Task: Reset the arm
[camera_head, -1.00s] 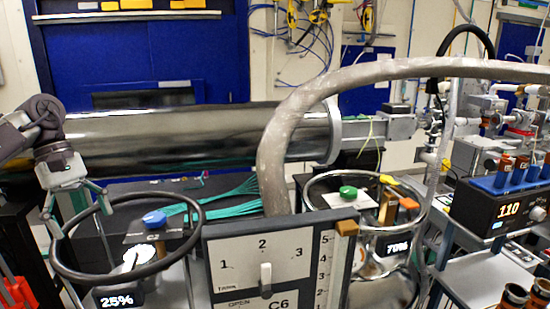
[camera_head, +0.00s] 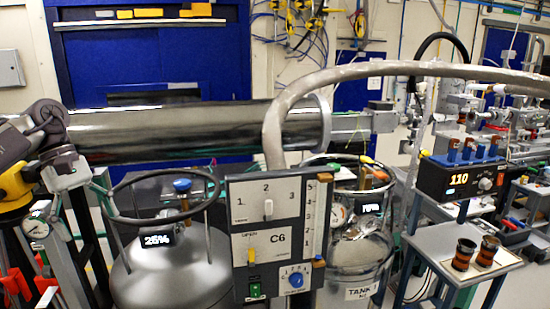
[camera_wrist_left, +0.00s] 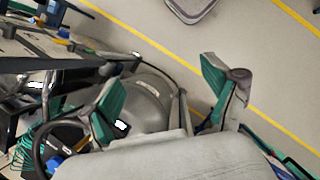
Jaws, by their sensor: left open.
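My left gripper (camera_head: 80,198) comes in from the left in the head view. It is open and empty, at the left side of the dark ring (camera_head: 135,217) on top of the left tank. I cannot tell whether a finger touches the ring. In the left wrist view the two green-padded fingers (camera_wrist_left: 163,88) are spread, with the grey tank (camera_wrist_left: 152,112) beyond and between them. My right gripper is in neither view.
The left tank (camera_head: 165,275) reads 25%. A C6 control panel (camera_head: 275,213) stands beside it, with a second tank (camera_head: 355,272) behind. A thick grey hose (camera_head: 400,68) arches overhead. A table with a 110 display (camera_head: 460,180) is at right.

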